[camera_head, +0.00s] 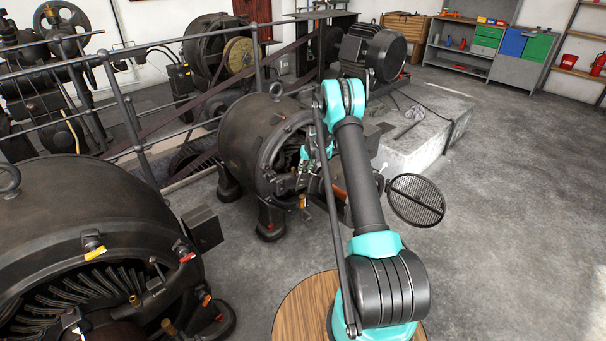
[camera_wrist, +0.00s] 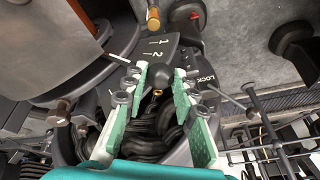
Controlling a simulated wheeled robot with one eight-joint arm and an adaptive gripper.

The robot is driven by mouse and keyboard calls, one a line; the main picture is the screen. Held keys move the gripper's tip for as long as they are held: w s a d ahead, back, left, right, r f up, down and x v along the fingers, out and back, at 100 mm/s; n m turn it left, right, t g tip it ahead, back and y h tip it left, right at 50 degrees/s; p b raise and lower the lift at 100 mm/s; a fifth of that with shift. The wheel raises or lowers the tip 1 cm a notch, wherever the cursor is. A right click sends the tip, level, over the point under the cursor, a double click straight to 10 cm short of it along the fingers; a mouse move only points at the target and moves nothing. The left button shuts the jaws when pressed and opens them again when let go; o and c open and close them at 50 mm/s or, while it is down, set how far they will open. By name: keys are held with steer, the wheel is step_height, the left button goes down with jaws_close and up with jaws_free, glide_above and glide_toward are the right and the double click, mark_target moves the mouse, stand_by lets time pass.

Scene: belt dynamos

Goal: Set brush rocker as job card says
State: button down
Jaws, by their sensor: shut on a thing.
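My gripper (camera_wrist: 158,82) is shut on a black ball-ended handle (camera_wrist: 159,74) in the wrist view; its green finger pads stand on both sides. A dark scale plate (camera_wrist: 152,48) marked 1 and 2 lies just beyond the handle. A dark part marked LOCK (camera_wrist: 206,78) lies right of the fingers. In the head view my gripper is at the open end of the middle dynamo (camera_head: 243,135), largely hidden by my arm. The handle cannot be made out there. No job card can be made out.
A second dynamo (camera_head: 75,220) stands at the near left. Railings (camera_head: 128,110) run behind the machines. A round mesh disc (camera_head: 415,200) shows right of my arm. A concrete plinth (camera_head: 425,135) stands behind it. The floor at the right (camera_head: 510,220) is clear.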

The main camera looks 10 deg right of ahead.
steer(key=w+d+r+g+y, duration=0.1)
steer(key=w+d+r+y, duration=0.1)
steer(key=w+d+r, duration=0.1)
steer(key=shift+w+d+r, duration=0.15)
steer(key=shift+d+r, duration=0.5)
steer(key=shift+r, duration=0.1)
steer(key=shift+m, duration=0.3)
steer(key=c, duration=1.2)
jaws_free()
steer(key=shift+d, duration=0.1)
steer(key=v, duration=1.2)
steer(key=shift+w, duration=0.2)
steer(key=shift+r, duration=0.15)
